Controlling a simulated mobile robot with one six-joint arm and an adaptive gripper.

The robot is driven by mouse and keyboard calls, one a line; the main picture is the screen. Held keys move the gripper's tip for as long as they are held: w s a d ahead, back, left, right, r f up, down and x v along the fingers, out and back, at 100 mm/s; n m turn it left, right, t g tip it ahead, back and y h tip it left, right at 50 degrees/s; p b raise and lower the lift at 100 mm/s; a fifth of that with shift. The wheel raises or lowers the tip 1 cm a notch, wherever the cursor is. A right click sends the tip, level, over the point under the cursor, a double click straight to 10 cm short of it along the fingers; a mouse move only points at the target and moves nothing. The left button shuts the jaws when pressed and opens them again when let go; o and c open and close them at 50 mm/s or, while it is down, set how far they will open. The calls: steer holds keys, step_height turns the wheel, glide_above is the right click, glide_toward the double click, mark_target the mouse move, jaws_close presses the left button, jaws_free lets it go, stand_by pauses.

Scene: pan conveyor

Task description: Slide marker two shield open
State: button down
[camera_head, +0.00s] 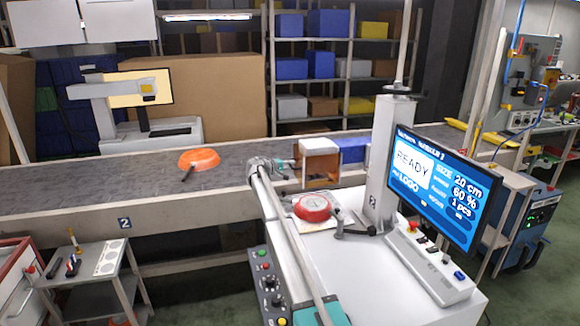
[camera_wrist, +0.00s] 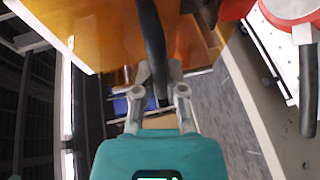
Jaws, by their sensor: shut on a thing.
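The shield of marker two is a translucent orange panel (camera_wrist: 90,28) at the upper left of the wrist view. In the head view it shows as an orange box (camera_head: 321,183) with a white top, beside the marker column (camera_head: 388,150). My gripper (camera_wrist: 158,82) is shut on a black bar-like handle (camera_wrist: 151,32) in front of the panel. In the head view my gripper (camera_head: 284,166) is at the left side of the shield, and its fingertips are hard to make out. How the handle joins the shield is not clear.
A red pan (camera_head: 313,208) with a dark handle lies right of my arm; it also shows in the wrist view (camera_wrist: 290,8). An orange pan (camera_head: 198,158) sits on the conveyor (camera_head: 70,195). A screen (camera_head: 435,185) reading READY stands at the right.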

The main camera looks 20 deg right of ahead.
steer(key=c, duration=0.7)
jaws_free()
steer(key=shift+f, duration=0.2)
step_height(320, 180, down, 12)
steer(key=b, duration=1.3)
steer(key=s+p+v, duration=0.1)
steer(key=p+v, duration=0.3)
steer(key=v, duration=1)
steer(key=shift+s+d+f+m+g+y+p, duration=0.35)
steer(key=shift+s+d+f+g+y+p, duration=0.45)
steer(key=shift+s, duration=2.8)
steer(key=shift+s+d+f+m+g+y+p, duration=0.25)
steer(key=shift+s+f+m+g+y+p, duration=0.55)
steer(key=shift+s, duration=2.8)
steer(key=shift+s+d+f+n+g+y+p, duration=0.1)
steer(key=shift+s+d+f+y+p, duration=0.75)
steer(key=shift+s, duration=2.75)
steer(key=shift+a+r+y+b, duration=0.3)
steer(key=shift+y+b, duration=0.05)
steer(key=shift+b, duration=0.15)
